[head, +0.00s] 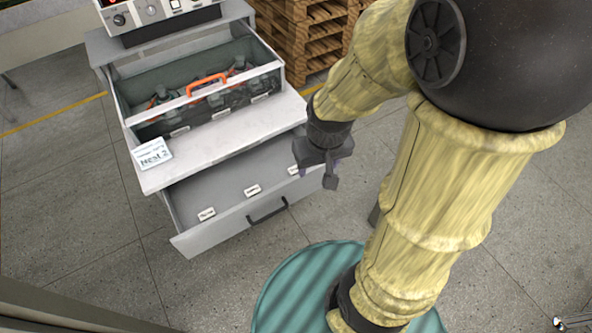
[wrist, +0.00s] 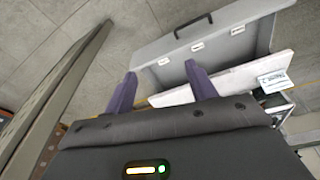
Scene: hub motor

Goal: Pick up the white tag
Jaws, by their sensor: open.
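A white tag (head: 152,153) with dark lettering, seemingly "Nest 2", stands at the left front of the cabinet's worktop (head: 222,141). In the wrist view the tag (wrist: 274,81) shows at the right. Smaller white labels are on the open drawer (head: 206,214) and on the clear-fronted bin (head: 180,131). My gripper (head: 322,174) is to the right of the cabinet, beside the open drawer, well apart from the tag. In the wrist view my gripper (wrist: 161,69) has its two purple fingers spread with nothing between them.
The open drawer (head: 191,243), with a black handle, juts out below the worktop. Wooden pallets (head: 305,40) stand behind. Grey floor to the left is clear.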

